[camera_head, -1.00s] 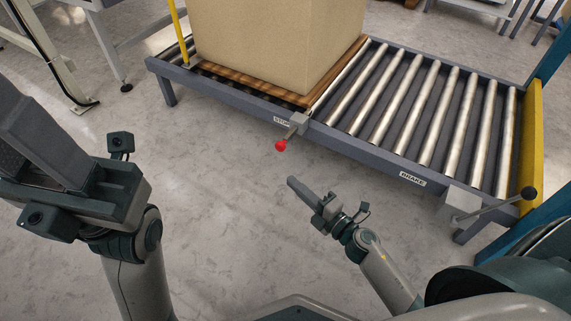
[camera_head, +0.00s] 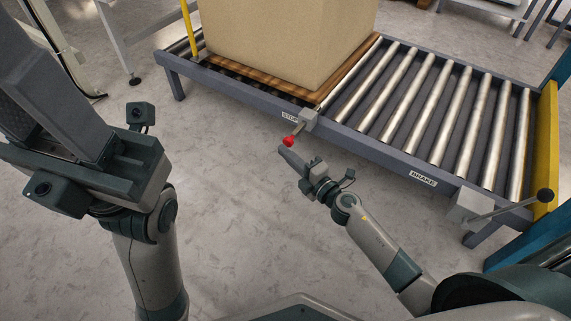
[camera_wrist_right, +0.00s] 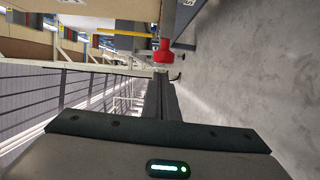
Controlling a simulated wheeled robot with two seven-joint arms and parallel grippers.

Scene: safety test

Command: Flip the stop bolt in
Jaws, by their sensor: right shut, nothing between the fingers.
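The stop bolt is a short lever with a red knob (camera_head: 289,141) on a grey bracket (camera_head: 309,119) at the conveyor's front rail, by the STOP label (camera_head: 290,117). The knob sticks out toward me. In the right wrist view the red knob (camera_wrist_right: 162,50) is just beyond the fingertips. My right gripper (camera_head: 283,152) is shut and empty, its tip just below the knob; I cannot tell whether they touch. My left gripper (camera_head: 50,90) is large at the left edge, away from the conveyor; its fingertips are out of frame or unclear.
A large cardboard box (camera_head: 285,40) on a wooden pallet (camera_head: 345,71) stands on the conveyor's left part. Bare rollers (camera_head: 440,100) fill the right part. A brake lever with a black knob (camera_head: 545,195) is at the right end. Open floor (camera_head: 230,220) lies in front.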

